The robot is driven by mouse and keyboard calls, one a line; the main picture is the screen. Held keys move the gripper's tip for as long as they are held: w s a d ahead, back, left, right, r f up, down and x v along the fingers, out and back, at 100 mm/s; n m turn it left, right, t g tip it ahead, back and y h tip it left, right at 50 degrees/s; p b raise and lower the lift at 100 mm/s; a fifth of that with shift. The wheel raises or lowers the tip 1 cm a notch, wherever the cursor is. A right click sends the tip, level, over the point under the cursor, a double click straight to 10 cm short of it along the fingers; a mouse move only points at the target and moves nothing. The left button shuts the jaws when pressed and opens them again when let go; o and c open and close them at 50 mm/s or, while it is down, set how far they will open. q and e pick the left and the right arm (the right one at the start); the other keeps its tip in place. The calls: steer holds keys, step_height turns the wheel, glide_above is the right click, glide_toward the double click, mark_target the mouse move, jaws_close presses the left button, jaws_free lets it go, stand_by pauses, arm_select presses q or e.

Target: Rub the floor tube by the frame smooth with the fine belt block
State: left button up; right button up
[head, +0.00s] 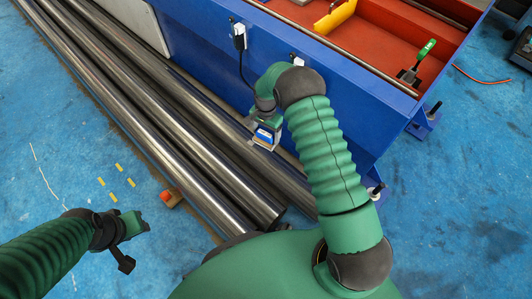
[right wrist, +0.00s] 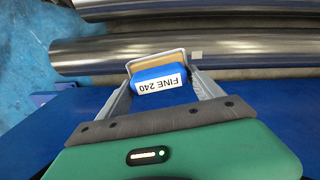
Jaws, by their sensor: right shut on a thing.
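My right gripper (head: 265,135) is shut on the fine belt block (head: 264,139), at the side of the blue frame (head: 345,110). In the right wrist view the block (right wrist: 158,79) is blue with a tan face and a "FINE 240" label, held between two grey fingers. The steel floor tube by the frame (head: 219,120) runs along the frame's foot. In the right wrist view the tube (right wrist: 90,55) lies just past the block, with a small pale patch on it. I cannot tell whether block and tube touch. My left gripper (head: 130,243) is open and empty above the floor.
Several other shiny tubes (head: 150,110) lie parallel on the floor, left of the frame tube. The frame's red tray (head: 380,40) holds a yellow piece and a green-handled tool. Open blue floor lies left.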

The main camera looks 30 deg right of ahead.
steer(key=f+b, duration=0.3)
steer(key=f, duration=0.1)
steer(key=w+f+m+b, duration=0.1)
steer(key=f+b, duration=0.2)
steer(key=f, duration=0.1)
steer(key=w+d+f+m+b, duration=0.1)
steer(key=f+b, duration=0.2)
steer(key=f, duration=0.1)
steer(key=shift+w+d+f, duration=0.1)
steer(key=shift+w+f, duration=0.1)
steer(key=shift+f, duration=0.15)
arm_select(q)
steer(key=s+x, duration=0.2)
steer(key=x, duration=1)
steer(key=shift+s+f, duration=0.25)
steer(key=shift+s, duration=0.1)
steer(key=shift+f+b, duration=0.5)
arm_select(e)
steer(key=shift+f, duration=0.9)
arm_select(q)
steer(key=shift+f, duration=0.1)
